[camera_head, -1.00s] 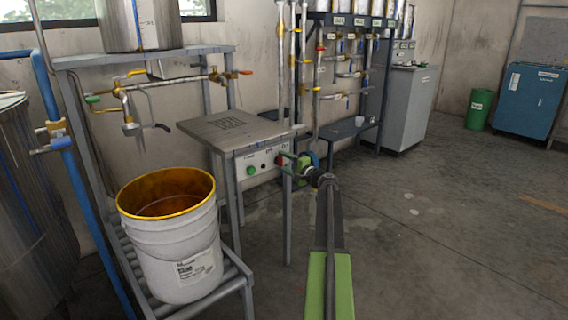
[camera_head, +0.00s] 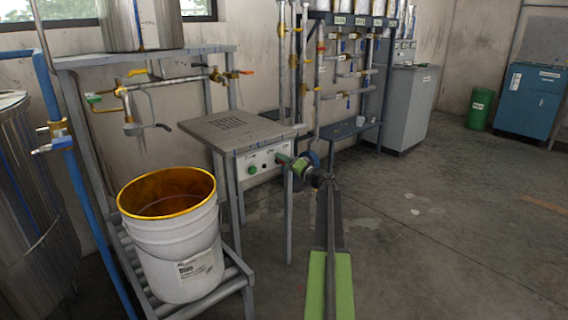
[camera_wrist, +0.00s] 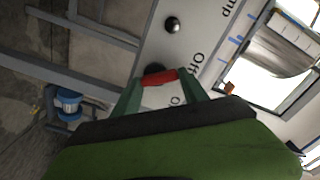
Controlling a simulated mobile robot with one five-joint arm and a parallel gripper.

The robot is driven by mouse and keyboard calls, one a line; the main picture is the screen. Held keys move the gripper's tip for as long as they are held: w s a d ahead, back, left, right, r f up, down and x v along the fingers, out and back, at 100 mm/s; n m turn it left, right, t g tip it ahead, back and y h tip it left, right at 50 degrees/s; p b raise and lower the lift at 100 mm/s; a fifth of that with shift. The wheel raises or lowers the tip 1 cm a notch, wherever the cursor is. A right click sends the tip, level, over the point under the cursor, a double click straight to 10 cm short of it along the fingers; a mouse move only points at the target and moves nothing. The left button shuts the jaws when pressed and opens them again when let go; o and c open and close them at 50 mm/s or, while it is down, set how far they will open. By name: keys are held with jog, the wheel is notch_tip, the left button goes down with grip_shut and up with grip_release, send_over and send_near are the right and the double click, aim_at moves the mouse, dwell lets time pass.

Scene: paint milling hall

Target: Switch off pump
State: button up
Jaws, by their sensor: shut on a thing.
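The white control panel (camera_head: 245,166) sits under the grey table top, with a green knob (camera_head: 252,169) and a small black knob (camera_head: 264,165). A red switch handle (camera_wrist: 160,78) on a dark round base (camera_wrist: 154,68) lies between the fingertips of my gripper (camera_wrist: 162,80). The gripper is shut on this handle. In the head view my gripper (camera_head: 285,160) reaches the right end of the panel and hides the red switch.
A white bucket (camera_head: 175,245) with a yellow inside stands on a roller stand at left. A grey table top (camera_head: 235,128) overhangs the panel, and its leg (camera_head: 289,215) stands close to my arm. The floor (camera_head: 440,220) at right is open.

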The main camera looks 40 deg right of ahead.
dwell(0.4)
jog(key=o, duration=1.4)
jog(key=s, duration=1.1)
jog(key=s+a, duration=0.1)
jog(key=s, duration=0.5)
jog(key=shift+s+a, duration=0.1)
jog(key=shift+s, duration=0.15)
